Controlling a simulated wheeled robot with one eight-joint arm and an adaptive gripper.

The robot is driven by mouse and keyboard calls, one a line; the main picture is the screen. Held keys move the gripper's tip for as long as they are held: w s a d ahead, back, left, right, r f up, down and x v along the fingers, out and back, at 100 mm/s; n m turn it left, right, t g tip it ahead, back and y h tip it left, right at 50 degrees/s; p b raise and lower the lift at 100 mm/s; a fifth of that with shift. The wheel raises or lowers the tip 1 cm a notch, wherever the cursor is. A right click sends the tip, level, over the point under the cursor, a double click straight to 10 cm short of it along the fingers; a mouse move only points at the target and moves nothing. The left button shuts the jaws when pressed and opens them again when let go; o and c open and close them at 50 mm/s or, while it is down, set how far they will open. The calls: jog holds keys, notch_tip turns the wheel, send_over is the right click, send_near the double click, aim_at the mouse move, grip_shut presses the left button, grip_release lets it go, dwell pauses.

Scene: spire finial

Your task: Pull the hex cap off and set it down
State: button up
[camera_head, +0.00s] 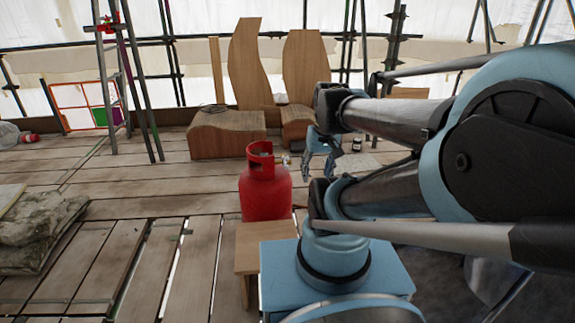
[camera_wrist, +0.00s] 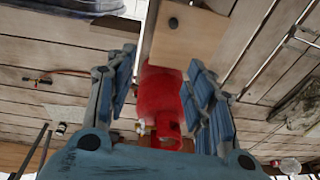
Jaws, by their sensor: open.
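The red gas cylinder (camera_head: 266,190) stands upright on the planks, with an open collar around its top. A small pale and brass-coloured fitting (camera_head: 286,160) shows by the collar's right side. It also appears in the wrist view (camera_wrist: 140,127), beside the collar. I cannot make out a hex shape, so I cannot tell which part is the cap. My gripper (camera_head: 320,172) is open and empty, to the right of the cylinder's top in the head view. In the wrist view the cylinder (camera_wrist: 160,90) shows between the spread fingers (camera_wrist: 162,62); no contact is visible.
A wooden stand (camera_head: 250,245) is close in front of the cylinder. A dark jar (camera_head: 356,144) stands on the planks behind my gripper. Shaped wooden pieces (camera_head: 226,135) stand at the back. Rough stones (camera_head: 38,230) lie at left.

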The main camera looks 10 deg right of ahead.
jog(key=w+a+r+m+g+y, duration=0.15)
jog(key=w+r, duration=0.25)
jog(key=w, duration=0.6)
jog(key=w+a+r+t+y, duration=0.1)
jog(key=w+a+r+y, duration=0.25)
jog(key=w, duration=0.65)
jog(key=w+d+f+y, duration=0.1)
jog(key=w+f+y, duration=0.1)
jog(key=w, duration=0.9)
jog(key=w+d+f+y, duration=0.1)
jog(key=w+y, duration=0.1)
jog(key=w, duration=0.9)
jog(key=w+d+f+y, duration=0.2)
jog(key=w+d+f, duration=0.1)
jog(key=w+f, duration=0.35)
jog(key=w+d+f+y, duration=0.2)
jog(key=w+f+y, duration=0.1)
jog(key=w+f, duration=0.4)
jog(key=d+f+y, duration=0.1)
jog(key=d+f, duration=0.2)
jog(key=f, duration=0.7)
jog(key=s+d+f+n+g+y, duration=0.1)
jog(key=d+f+y, duration=0.1)
jog(key=f, duration=0.8)
jog(key=shift+s+d, duration=0.15)
jog(key=shift+d, duration=0.6)
jog(key=shift+n, duration=0.25)
